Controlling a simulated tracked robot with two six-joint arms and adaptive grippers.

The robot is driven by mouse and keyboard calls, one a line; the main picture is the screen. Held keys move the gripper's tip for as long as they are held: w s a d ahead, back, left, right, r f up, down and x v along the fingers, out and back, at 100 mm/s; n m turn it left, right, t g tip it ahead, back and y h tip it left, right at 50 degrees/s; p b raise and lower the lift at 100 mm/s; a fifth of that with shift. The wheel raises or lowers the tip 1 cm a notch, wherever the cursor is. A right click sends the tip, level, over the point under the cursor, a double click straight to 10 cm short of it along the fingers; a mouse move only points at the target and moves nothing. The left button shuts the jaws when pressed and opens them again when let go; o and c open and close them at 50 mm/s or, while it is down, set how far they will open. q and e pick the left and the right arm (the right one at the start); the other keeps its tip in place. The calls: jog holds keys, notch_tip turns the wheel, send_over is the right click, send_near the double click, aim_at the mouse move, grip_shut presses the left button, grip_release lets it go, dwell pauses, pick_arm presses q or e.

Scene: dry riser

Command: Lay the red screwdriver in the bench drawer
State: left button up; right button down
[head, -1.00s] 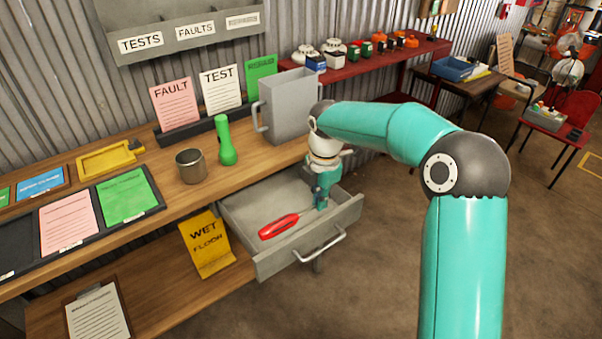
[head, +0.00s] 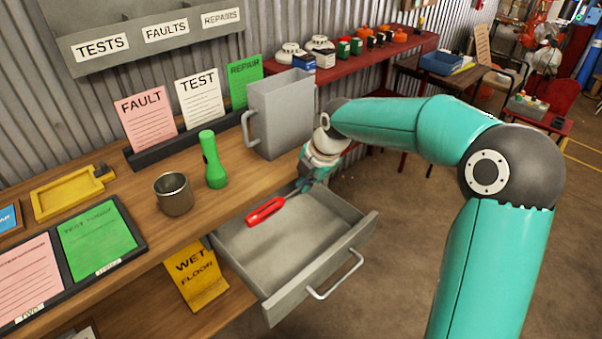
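The red screwdriver (head: 266,212) shows at the back left of the open bench drawer (head: 340,253), its handle pointing left and its shaft running to my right gripper. My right gripper (head: 302,187) appears shut on the shaft, though its fingertips are small and partly hidden by the wrist. The handle overlaps the drawer's back edge in the picture. I cannot tell how far it is above the drawer floor. The drawer is grey, pulled out below the bench top, and its visible floor is empty. My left gripper is not in view.
On the wooden bench (head: 225,212) stand a green torch (head: 213,165), a metal cup (head: 174,194) and a tall grey jug (head: 280,112) close to my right wrist. A yellow wet-floor sign (head: 197,278) is left of the drawer. Open floor lies to the right.

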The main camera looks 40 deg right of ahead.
aim_at(302, 222)
jog(key=shift+w+a+f, duration=0.1)
jog(key=shift+w+f, duration=0.1)
jog(key=f+b, duration=0.5)
jog(key=f, duration=0.1)
jog(key=f+b, duration=0.5)
jog(key=f, duration=0.1)
jog(key=shift+s+d, duration=0.2)
dwell(0.3)
jog(key=c, duration=1.2)
grip_release()
jog(key=shift+c, duration=0.2)
